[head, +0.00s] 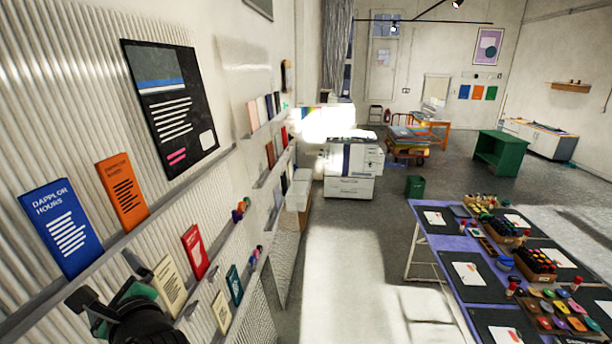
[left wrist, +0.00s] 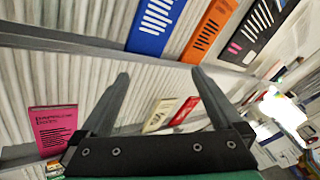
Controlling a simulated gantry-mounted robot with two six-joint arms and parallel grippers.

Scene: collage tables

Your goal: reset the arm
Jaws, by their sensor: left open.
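My left gripper (head: 108,284) is at the lower left of the head view, close to the corrugated wall with its card ledges. In the left wrist view its two fingers (left wrist: 160,76) are spread apart with nothing between them. They point up toward the ledge. A blue card (head: 61,229) and an orange card (head: 122,190) stand on the upper ledge. A cream card (head: 170,286) and a red card (head: 195,251) stand on the lower ledge, just right of the gripper in the head view. My right gripper is not in view.
A pink card (left wrist: 55,130) stands at the left of the left wrist view. A purple table (head: 434,243) with black mats, markers and ink pads stands at the right. A printer (head: 352,165) stands at the back. The floor (head: 345,245) between wall and table is clear.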

